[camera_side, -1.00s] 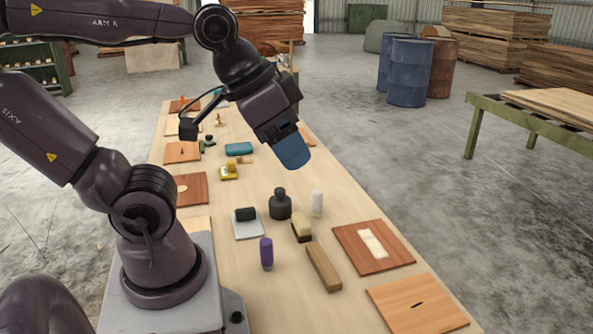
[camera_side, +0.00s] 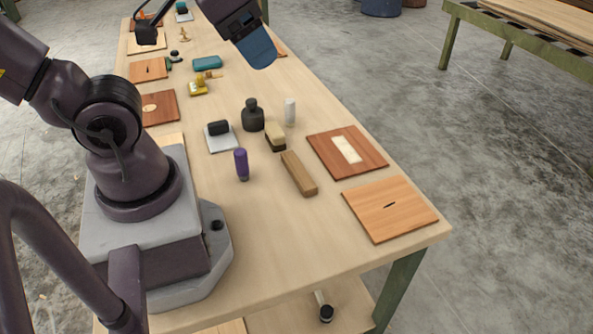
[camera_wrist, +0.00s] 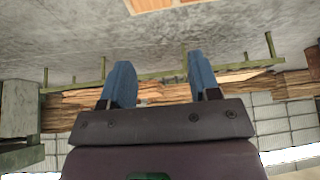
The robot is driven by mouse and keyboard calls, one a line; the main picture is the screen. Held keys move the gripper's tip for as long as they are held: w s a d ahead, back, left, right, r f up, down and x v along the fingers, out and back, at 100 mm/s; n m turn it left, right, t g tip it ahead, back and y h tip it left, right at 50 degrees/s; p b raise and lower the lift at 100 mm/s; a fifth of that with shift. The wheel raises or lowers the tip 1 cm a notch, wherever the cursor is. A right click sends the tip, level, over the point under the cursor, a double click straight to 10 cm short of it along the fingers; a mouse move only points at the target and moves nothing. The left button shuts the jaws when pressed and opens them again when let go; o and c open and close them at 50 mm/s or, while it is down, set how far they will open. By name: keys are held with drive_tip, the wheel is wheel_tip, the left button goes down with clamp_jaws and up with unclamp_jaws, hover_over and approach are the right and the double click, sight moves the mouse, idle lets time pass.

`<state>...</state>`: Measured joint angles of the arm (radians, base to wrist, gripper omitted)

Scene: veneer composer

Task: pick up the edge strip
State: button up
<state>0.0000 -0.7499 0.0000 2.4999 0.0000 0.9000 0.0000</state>
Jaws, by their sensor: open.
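My gripper (camera_side: 258,52) has blue fingers and hangs above the far right side of the workbench in the side view. In the wrist view my gripper (camera_wrist: 160,82) shows its two blue fingers spread apart with nothing between them. A long brown wooden bar (camera_side: 298,174) lies flat on the near part of the bench, well away from my gripper. A pale strip (camera_side: 346,149) lies on a red-brown panel (camera_side: 370,162) to its right. I cannot tell for sure which of these is the edge strip.
A purple-capped tube (camera_side: 241,165), a block brush (camera_side: 275,137), a dark bottle (camera_side: 252,116) and a white cylinder (camera_side: 290,111) stand near the bar. An orange panel with a dark slit (camera_side: 385,222) lies by the near right corner. Bare bench (camera_side: 270,245) lies in front.

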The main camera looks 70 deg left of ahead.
idle(0.4)
drive_tip(key=shift+o, duration=0.7)
